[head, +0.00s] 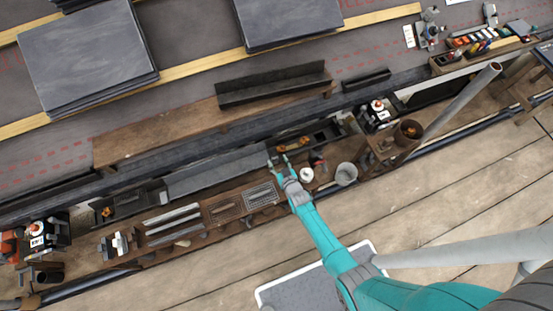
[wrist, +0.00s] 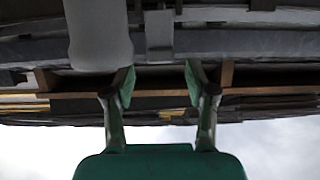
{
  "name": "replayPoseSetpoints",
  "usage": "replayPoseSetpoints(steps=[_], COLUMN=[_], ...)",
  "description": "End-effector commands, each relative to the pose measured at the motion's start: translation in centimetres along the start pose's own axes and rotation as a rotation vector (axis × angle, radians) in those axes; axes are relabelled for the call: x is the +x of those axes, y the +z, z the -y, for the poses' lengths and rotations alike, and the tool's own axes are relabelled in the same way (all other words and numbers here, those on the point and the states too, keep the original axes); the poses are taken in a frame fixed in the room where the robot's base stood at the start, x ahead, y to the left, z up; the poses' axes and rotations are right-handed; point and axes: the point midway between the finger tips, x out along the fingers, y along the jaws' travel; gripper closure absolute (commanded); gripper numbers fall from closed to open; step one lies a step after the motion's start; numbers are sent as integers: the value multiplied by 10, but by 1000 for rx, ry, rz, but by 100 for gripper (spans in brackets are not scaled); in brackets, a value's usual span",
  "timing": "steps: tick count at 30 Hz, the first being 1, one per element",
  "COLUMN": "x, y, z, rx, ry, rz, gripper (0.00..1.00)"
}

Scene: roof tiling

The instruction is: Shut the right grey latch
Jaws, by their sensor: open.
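My gripper (head: 278,160) reaches over the gutter edge in the head view, at the right end of a long grey gutter length (head: 215,174). In the wrist view my gripper (wrist: 159,82) is open, its two green-padded fingers apart with nothing between the tips. Beyond the fingers there, a broad grey rounded piece (wrist: 97,35) stands at the left and a narrower grey block (wrist: 159,32) near the middle. I cannot tell whether either is the right grey latch. In the head view the latch is too small to make out or hidden by my gripper.
A brown plank shelf (head: 145,150) with a dark trough runs behind the gutter. A white cup (head: 306,174), a grey bucket (head: 346,174) and a grate (head: 261,195) stand near my gripper. A grey slanted pole (head: 460,98) rises at the right. Slate stacks (head: 88,55) lie on the roof.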

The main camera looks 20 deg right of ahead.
Motion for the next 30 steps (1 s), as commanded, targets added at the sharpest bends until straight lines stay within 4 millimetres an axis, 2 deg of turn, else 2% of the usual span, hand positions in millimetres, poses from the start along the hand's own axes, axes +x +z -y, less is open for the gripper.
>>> replayPoseSetpoints(steps=[7, 19, 20, 26, 30], x=[20, 24, 24, 24, 24], y=[0, 1, 1, 0, 0], z=[0, 0, 0, 0, 0], rx=[0, 0, 0, 0, 0], ry=[0, 0, 0, 0, 0], rz=[1, 1, 1, 1, 1], gripper=[44, 44, 49, 99, 100])
